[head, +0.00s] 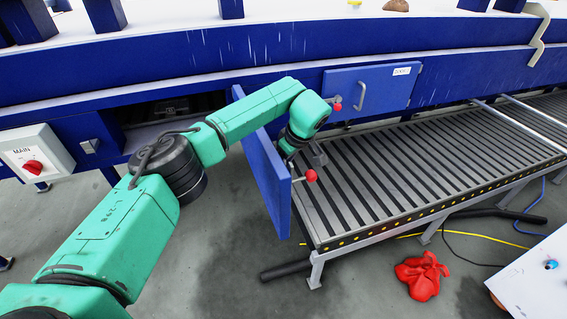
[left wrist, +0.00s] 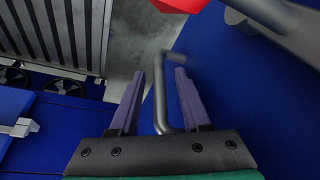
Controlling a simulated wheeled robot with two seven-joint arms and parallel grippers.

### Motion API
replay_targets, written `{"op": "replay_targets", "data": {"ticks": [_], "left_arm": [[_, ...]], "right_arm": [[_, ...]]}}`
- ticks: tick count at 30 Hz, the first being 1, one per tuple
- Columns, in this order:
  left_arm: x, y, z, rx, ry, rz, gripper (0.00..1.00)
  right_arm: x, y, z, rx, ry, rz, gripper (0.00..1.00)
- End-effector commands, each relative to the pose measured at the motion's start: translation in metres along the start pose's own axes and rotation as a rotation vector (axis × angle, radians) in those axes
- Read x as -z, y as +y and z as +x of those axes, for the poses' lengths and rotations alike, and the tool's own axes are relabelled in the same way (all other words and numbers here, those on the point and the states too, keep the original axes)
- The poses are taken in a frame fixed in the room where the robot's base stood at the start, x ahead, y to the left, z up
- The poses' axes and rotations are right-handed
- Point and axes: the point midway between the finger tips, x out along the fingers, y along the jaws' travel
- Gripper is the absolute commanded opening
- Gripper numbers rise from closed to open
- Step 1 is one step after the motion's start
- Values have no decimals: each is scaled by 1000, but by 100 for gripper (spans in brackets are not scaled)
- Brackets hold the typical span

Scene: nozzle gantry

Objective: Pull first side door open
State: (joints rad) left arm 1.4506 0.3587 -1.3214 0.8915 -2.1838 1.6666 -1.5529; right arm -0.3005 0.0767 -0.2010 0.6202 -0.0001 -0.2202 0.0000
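The first side door (head: 262,172) is a blue panel swung well out from the blue gantry, with the dark opening (head: 170,108) exposed at its left. It also shows in the left wrist view (left wrist: 255,110) as a blue surface. My left gripper (head: 308,154) is at the door's right-hand face. In the left wrist view my left gripper (left wrist: 158,88) has its fingers apart, with the grey bar handle (left wrist: 160,92) between them and gaps on both sides. A red knob (head: 311,175) sits by the door's outer edge. My right gripper is not in view.
A second blue door (head: 385,88) with a handle is shut, right of the opening. A slatted conveyor (head: 430,160) runs close to the right of the open door. A switch box (head: 35,155) is at left; a red cloth (head: 421,275) lies on the floor.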

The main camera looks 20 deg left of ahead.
Motion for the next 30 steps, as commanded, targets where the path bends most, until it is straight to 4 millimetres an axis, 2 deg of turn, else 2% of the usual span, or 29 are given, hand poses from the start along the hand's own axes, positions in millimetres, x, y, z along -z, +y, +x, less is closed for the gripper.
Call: {"op": "replay_targets", "data": {"ticks": [5, 8, 16, 21, 24, 30], "left_arm": [[-1, 1, -6, -2, 0, 1, 47], [-1, 1, -22, -5, 2, 1, 47], [0, 1, -102, -5, 2, -1, 47], [0, 1, -137, -1, 0, -1, 47], [0, 0, -144, 0, 0, 0, 47], [0, 0, -145, 1, -1, 0, 47]], "right_arm": [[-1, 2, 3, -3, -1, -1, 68], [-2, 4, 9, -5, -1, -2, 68], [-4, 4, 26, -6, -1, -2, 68], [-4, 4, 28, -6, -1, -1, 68], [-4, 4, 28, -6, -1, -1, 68], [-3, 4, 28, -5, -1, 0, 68]]}}
